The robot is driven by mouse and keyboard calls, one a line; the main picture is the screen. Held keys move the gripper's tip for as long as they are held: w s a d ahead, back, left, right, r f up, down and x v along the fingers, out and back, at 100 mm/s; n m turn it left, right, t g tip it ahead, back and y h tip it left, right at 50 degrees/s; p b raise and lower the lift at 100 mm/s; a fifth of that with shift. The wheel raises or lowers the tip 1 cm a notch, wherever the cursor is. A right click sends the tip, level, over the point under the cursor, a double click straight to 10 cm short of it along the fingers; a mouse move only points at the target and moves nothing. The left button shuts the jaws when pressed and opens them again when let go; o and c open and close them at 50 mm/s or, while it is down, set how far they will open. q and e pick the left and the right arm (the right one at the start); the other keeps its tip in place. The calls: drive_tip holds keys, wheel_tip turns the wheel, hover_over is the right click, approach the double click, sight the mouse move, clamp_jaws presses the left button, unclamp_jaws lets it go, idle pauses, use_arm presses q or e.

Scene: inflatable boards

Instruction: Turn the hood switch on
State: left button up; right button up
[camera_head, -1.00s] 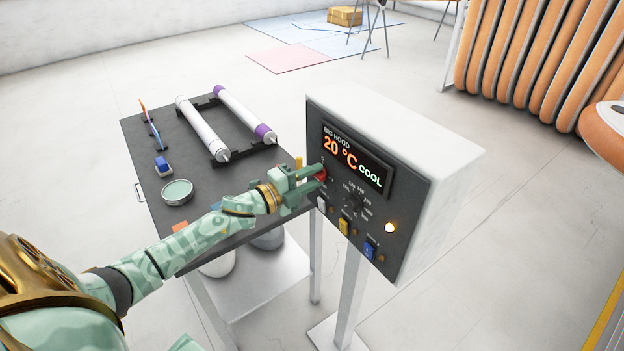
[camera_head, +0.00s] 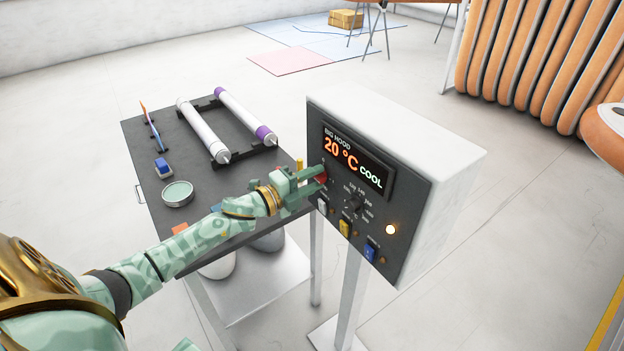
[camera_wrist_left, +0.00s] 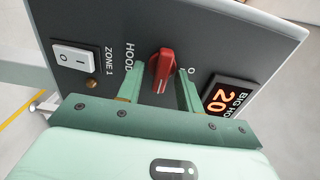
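The hood control box (camera_head: 440,205) stands on a post, its dark panel facing left. Its display (camera_head: 357,162) reads "BIG HOOD 20 °C COOL". The red hood switch (camera_wrist_left: 161,70) is a rotary knob labelled HOOD, with a "0" mark beside it in the left wrist view. It also shows partly in the head view (camera_head: 321,178). My left gripper (camera_wrist_left: 158,88) is open, its two green fingers on either side of the red knob with gaps visible. In the head view my left gripper (camera_head: 311,181) is at the panel's left edge. My right gripper is not in view.
A white rocker (camera_wrist_left: 76,59) labelled ZONE 1 sits beside the knob. Yellow (camera_head: 344,227) and blue (camera_head: 370,250) switches and a lit lamp (camera_head: 390,229) are lower on the panel. A dark table (camera_head: 230,178) with rollers (camera_head: 202,130) stands left of the box.

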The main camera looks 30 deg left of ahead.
use_arm(q)
drive_tip(key=v, duration=1.6)
drive_tip(key=shift+s, duration=0.15)
